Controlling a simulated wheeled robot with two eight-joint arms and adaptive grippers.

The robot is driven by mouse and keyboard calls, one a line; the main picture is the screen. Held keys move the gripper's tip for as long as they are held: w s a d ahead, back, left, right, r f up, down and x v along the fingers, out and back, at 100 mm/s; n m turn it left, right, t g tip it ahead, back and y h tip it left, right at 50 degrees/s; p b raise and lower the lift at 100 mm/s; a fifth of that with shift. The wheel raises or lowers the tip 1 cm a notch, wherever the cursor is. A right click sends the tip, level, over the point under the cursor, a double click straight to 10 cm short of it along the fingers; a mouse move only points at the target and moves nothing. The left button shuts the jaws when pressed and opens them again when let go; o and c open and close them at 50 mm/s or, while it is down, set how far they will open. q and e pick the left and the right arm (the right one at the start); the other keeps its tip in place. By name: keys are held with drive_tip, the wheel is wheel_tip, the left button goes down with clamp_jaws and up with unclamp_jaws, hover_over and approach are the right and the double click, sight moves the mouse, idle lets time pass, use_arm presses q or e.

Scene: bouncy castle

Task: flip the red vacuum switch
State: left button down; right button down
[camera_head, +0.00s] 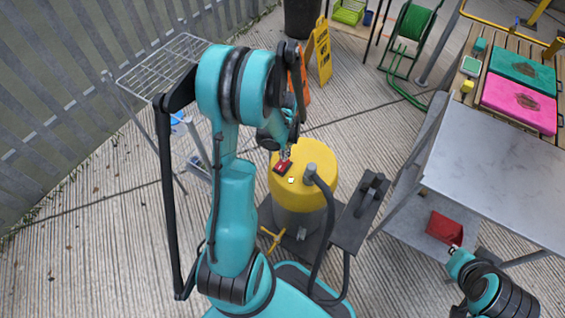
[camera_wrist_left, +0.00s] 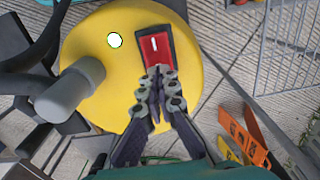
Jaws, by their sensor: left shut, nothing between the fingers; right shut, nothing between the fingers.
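The red vacuum switch (camera_head: 283,167) is a red rocker in a dark frame on top of the yellow vacuum lid (camera_head: 318,160). In the left wrist view the switch (camera_wrist_left: 156,48) has a white mark on its face. My left gripper (camera_head: 287,152) is shut and empty. In the left wrist view its fingertips (camera_wrist_left: 159,71) are at the near end of the switch and overlap its edge; I cannot tell if they touch it. My right gripper (camera_head: 454,250) is at the lower right, far from the vacuum, and its fingers are small in view.
A grey hose (camera_head: 327,215) rises from the lid beside the switch. A metal table (camera_head: 495,170) stands to the right, with a red container (camera_head: 443,228) on its lower shelf. A wire rack (camera_head: 165,65) stands at left, and yellow floor signs (camera_head: 321,50) stand behind the vacuum.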

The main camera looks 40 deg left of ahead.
use_arm(q)
drive_tip(key=shift+f+b, duration=0.8)
drive_tip(key=shift+f, duration=0.1)
drive_tip(key=shift+r, duration=0.1)
drive_tip(key=shift+r+p, duration=2.45)
drive_tip(key=shift+r, duration=1.05)
drive_tip(key=s+d+r+t, duration=0.3)
drive_tip(key=d+r, duration=0.6)
drive_tip(key=s+d+r+m+t, duration=0.1)
drive_tip(key=s+d+r+t, duration=0.3)
drive_tip(key=d+r, duration=0.5)
drive_tip(key=shift+s+d+r, duration=0.15)
drive_tip(key=shift+s+r, duration=0.05)
drive_tip(key=shift+s, duration=0.05)
